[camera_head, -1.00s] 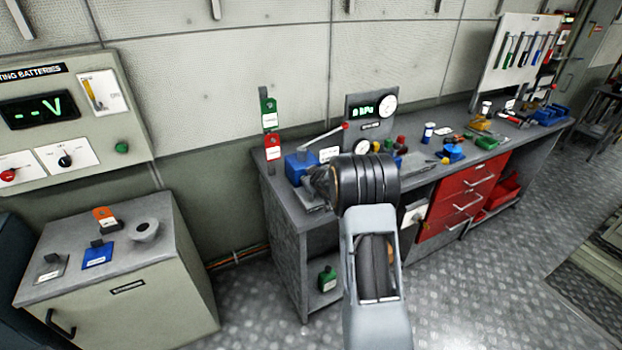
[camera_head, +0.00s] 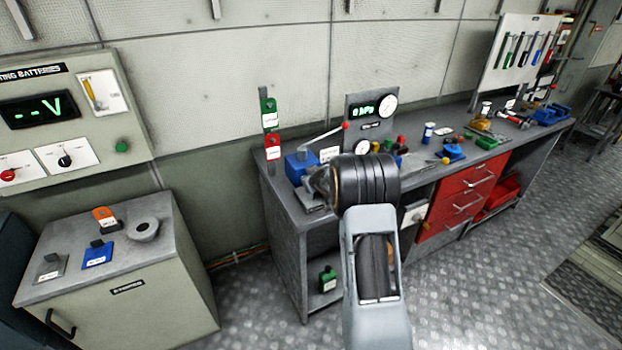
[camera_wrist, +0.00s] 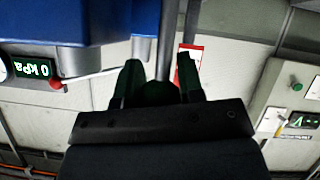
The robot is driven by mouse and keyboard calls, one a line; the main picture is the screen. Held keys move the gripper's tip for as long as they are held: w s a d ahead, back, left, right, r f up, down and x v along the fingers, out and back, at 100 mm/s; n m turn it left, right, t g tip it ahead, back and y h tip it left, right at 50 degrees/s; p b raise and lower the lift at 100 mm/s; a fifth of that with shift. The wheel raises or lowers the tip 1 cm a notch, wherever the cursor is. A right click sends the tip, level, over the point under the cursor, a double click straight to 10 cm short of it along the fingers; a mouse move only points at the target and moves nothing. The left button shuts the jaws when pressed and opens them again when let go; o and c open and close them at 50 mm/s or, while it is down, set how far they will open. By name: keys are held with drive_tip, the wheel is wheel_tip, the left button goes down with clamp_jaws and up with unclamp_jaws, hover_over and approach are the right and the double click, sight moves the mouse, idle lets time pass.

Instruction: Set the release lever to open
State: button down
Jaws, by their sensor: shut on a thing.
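The blue hand pump (camera_head: 300,166) stands at the left end of the workbench, with its long grey handle (camera_head: 322,137) slanting up to a red knob. In the wrist view the blue pump body (camera_wrist: 85,20) fills the upper left. My gripper (camera_wrist: 160,72) is just below it. A thin grey rod (camera_wrist: 166,52) comes down between the two dark fingers, and they are shut on it. It looks like the release lever, but its end is hidden between the fingers. In the head view my wrist hides the fingers and the lever.
A gauge panel (camera_head: 371,118) reading 0 kPa stands behind the pump. Green (camera_head: 269,111) and red (camera_head: 273,148) tags hang at the left. Tools and small parts crowd the workbench (camera_head: 285,205) to the right. A low cabinet (camera_head: 125,290) stands at left.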

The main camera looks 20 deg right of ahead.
drive_tip(key=c, duration=1.1)
unclamp_jaws()
drive_tip(key=shift+s+a+f, duration=0.1)
drive_tip(key=shift+a+f, duration=0.05)
drive_tip(key=shift+f, duration=0.35)
drive_tip(key=shift+c, duration=0.2)
drive_tip(key=o, duration=0.3)
drive_tip(key=shift+w, duration=0.2)
drive_tip(key=shift+o, duration=0.4)
drive_tip(key=shift+r, duration=0.2)
drive_tip(key=shift+s+r, duration=0.1)
drive_tip(key=v, duration=1.3)
drive_tip(key=shift+s+r, duration=0.15)
drive_tip(key=shift+s, duration=0.1)
